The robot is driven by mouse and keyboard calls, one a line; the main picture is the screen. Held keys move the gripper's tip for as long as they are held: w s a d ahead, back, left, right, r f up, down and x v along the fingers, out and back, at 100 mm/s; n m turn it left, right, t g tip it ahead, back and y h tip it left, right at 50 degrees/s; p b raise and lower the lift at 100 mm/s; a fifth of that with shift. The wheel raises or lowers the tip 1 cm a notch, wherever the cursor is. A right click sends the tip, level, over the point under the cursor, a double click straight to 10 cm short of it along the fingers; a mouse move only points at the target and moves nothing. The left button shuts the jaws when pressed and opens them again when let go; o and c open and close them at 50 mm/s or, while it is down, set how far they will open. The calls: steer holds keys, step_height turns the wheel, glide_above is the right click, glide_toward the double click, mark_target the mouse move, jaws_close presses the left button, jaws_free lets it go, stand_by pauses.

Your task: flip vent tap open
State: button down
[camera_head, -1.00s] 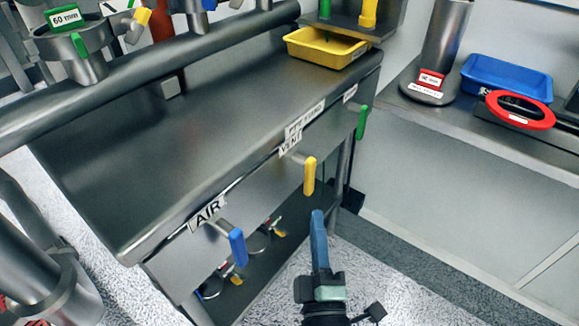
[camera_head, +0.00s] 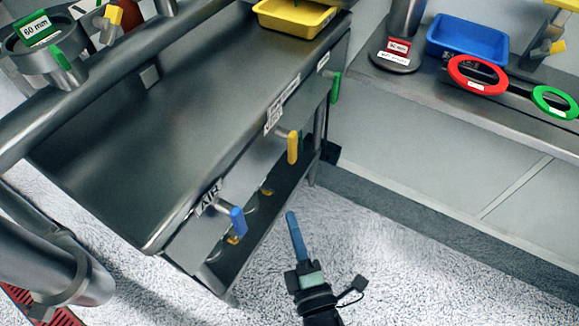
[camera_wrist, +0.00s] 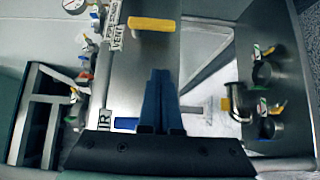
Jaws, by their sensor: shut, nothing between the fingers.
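The vent tap has a yellow lever (camera_head: 292,148) beside the VENT label (camera_head: 272,120) on the bench front, and the lever hangs downward. In the wrist view the yellow lever (camera_wrist: 152,24) lies crosswise near the top, beside the VENT label (camera_wrist: 117,38). My gripper (camera_head: 291,213) has blue fingers, shut together and empty. It is in front of the bench, below the yellow lever in the head view and apart from it. In the wrist view my gripper's fingers (camera_wrist: 161,75) point up toward the lever with a gap between.
A blue lever (camera_head: 238,220) by the AIR label (camera_head: 208,198) is to the left on the same front. A green lever (camera_head: 336,88) is farther right. A yellow tray (camera_head: 296,18) sits on the bench's far end. The floor right of my gripper is clear.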

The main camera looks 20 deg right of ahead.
steer(key=w+d+p, duration=0.1)
steer(key=w+d, duration=0.3)
steer(key=w, duration=0.8)
steer(key=shift+d, duration=0.2)
steer(key=shift+w+f+b, duration=0.15)
steer(key=shift+f+b, duration=0.1)
steer(key=shift+b, duration=0.45)
